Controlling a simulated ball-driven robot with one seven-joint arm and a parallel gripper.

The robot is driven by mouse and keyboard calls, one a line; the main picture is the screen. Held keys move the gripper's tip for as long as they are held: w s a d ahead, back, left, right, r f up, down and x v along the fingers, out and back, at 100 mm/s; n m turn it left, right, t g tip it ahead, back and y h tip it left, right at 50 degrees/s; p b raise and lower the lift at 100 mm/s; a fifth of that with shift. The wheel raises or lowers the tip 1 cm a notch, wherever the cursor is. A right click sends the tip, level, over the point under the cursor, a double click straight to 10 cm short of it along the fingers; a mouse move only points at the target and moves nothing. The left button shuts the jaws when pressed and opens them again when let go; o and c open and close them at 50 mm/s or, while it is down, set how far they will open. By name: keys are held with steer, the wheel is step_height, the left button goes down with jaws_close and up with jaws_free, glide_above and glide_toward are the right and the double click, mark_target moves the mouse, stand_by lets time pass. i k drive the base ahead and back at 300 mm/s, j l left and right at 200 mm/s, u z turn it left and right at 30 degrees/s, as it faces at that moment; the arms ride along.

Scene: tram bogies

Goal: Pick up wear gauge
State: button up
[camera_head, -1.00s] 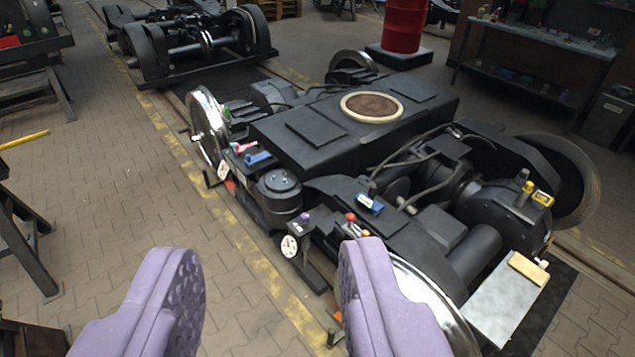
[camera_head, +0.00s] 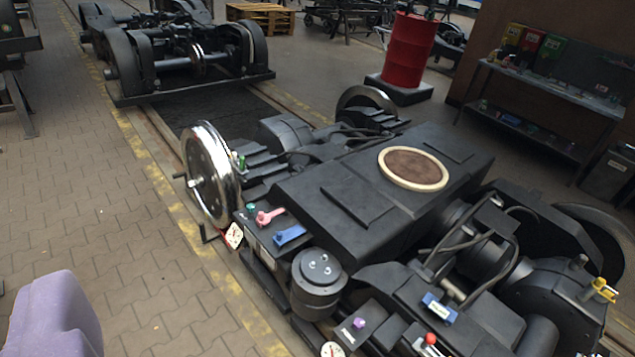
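I cannot tell for sure which item is the wear gauge. Small candidates lie on the near black bogie (camera_head: 335,205): a blue block with a pale label (camera_head: 439,308) on its right part, and a yellow tool (camera_head: 602,290) on the rounded housing at far right. One lilac finger of my gripper (camera_head: 55,318) shows at the bottom left, over the floor and apart from the bogie. The other finger is out of view. Nothing shows held by the visible finger.
A pink handle (camera_head: 268,217) and a blue handle (camera_head: 290,235) stick up from the bogie's left side, near a shiny wheel (camera_head: 211,175). A second bogie (camera_head: 180,55), a red drum (camera_head: 408,50) and a workbench (camera_head: 550,90) stand behind.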

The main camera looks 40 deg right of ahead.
mark_target(439, 308)
steer(key=i+z, duration=0.2)
steer(key=i, duration=0.25)
steer(key=i+j+z, duration=0.2)
steer(key=i, duration=0.3)
steer(key=i+z, duration=0.15)
steer(key=z, duration=0.3)
steer(key=i+z, duration=0.2)
steer(key=z, duration=0.3)
steer(key=i+z, duration=0.15)
steer(key=z, duration=0.3)
steer(key=i+z, duration=0.2)
steer(key=z, duration=0.25)
steer(key=i+z, duration=0.25)
steer(key=z, duration=0.2)
steer(key=i+j+z, duration=0.15)
steer(key=z, duration=0.25)
steer(key=i+j+z, duration=0.2)
steer(key=z, duration=0.25)
